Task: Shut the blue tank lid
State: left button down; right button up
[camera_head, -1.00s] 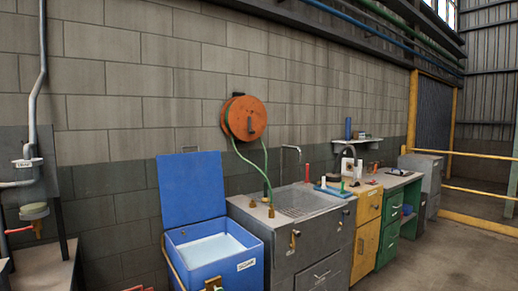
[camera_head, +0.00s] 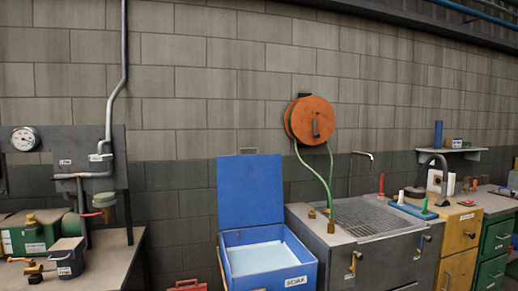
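The blue tank (camera_head: 300,272) stands on the floor at the lower middle, against the left side of the grey sink cabinet. A label on its front reads "SOAK", and pale liquid or a pale inner surface shows inside. Its blue lid (camera_head: 251,191) is open, standing upright at the back of the tank near the wall. The tank's lower part is cut off by the picture's bottom edge. Neither of my grippers is in view.
The grey sink cabinet (camera_head: 385,265) stands right of the tank, with an orange hose reel (camera_head: 310,119) above. A workbench (camera_head: 110,258) with a green box and black container is at left. A red object (camera_head: 186,286) lies low beside the tank.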

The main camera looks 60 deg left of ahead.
aim_at(250, 192)
jog(key=u, duration=0.25)
jog(key=i, duration=1.3)
jog(key=u, duration=1.35)
jog(key=i, duration=0.85)
jog(key=u, duration=0.95)
